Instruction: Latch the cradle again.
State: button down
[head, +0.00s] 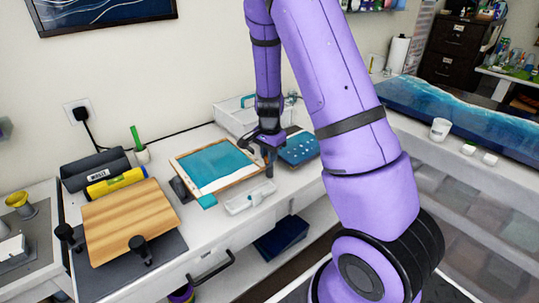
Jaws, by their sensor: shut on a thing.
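The cradle holds a wood-framed panel (215,165) with a teal pour and a white lower part, tilted on the worktop. A dark support (180,189) stands at its left side, and a dark post (269,167) at its right side. My gripper (266,148) is at the panel's right edge, above the dark post. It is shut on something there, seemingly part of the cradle. The fingers are small and dark, so the exact part held and the latch's position cannot be told.
A white tray (250,197) and a teal piece (207,201) lie in front of the panel. A wooden board (133,222) with black clamps stands left. My arm hides the worktop's right part.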

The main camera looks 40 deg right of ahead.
jog(key=shift+m, duration=1)
jog(key=c, duration=1.1)
grip_release()
jog(key=shift+r, duration=0.1)
notch_tip(320, 180, up, 11)
jog(key=shift+f, duration=0.2)
